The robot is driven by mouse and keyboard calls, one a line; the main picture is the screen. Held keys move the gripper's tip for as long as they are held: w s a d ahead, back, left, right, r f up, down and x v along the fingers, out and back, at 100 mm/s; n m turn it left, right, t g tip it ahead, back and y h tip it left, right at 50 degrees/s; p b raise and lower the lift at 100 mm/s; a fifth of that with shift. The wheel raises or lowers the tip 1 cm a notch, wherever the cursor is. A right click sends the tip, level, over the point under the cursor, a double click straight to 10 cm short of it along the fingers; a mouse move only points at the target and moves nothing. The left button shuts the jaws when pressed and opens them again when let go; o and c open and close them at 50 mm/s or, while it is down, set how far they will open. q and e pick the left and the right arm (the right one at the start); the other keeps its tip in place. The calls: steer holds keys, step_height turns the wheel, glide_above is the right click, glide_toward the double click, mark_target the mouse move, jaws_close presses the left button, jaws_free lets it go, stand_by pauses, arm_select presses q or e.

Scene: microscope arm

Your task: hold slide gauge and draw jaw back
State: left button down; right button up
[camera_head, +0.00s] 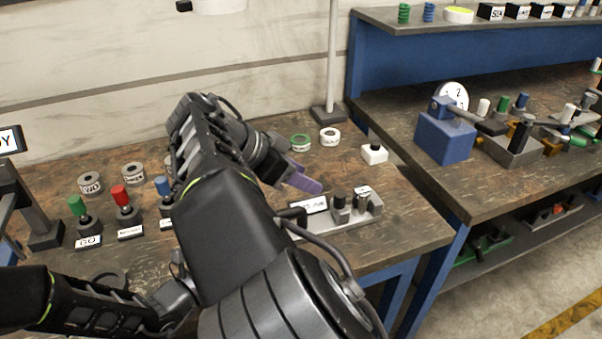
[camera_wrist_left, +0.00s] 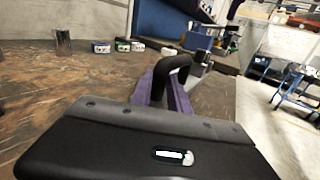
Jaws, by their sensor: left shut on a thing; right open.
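My right arm crosses the middle of the head view, and its purple-fingered right gripper (camera_head: 302,182) is open above the table's right part. Its fingers overlap in this view. Just in front stands a low grey fixture (camera_head: 345,222) with small posts and label plates, which seems to be the slide gauge. A black bent handle (camera_head: 291,214) shows at its left end. In the left wrist view my left gripper (camera_wrist_left: 168,88) is shut on a black bent handle (camera_wrist_left: 178,68), with a grey part (camera_wrist_left: 205,72) beyond. My right arm hides the left gripper in the head view.
Green (camera_head: 78,207), red (camera_head: 121,197) and blue (camera_head: 163,187) knobs stand at left. A second bench with a blue block (camera_head: 445,137) is at right.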

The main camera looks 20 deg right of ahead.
arm_select(q)
steer(key=c, duration=1.2)
jaws_free()
steer(key=shift+o, duration=0.2)
steer(key=v, duration=1.2)
